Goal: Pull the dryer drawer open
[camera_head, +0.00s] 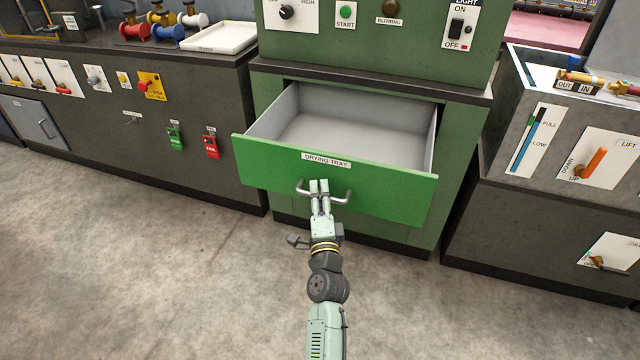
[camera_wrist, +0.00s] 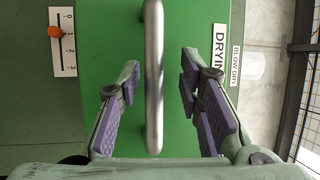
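The green dryer drawer (camera_head: 255,165), labelled "DRYING TRAY", stands pulled out of the green cabinet, and its grey inside is visible and empty. Its metal bar handle (camera_head: 341,199) is on the drawer front. My gripper (camera_head: 319,187) is at the middle of this handle. In the wrist view, the handle (camera_wrist: 154,75) runs upright between the two purple-padded fingers of my gripper (camera_wrist: 160,85). The fingers are apart, with a gap on each side of the bar, so the gripper is open around the handle and not clamped on it.
The green cabinet (camera_head: 375,45) with a START button rises behind the drawer. A dark counter (camera_head: 190,90) with a white tray (camera_head: 219,37) stands at left. A grey unit (camera_head: 510,130) with a LIFT lever stands at right. The concrete floor (camera_head: 150,270) in front is clear.

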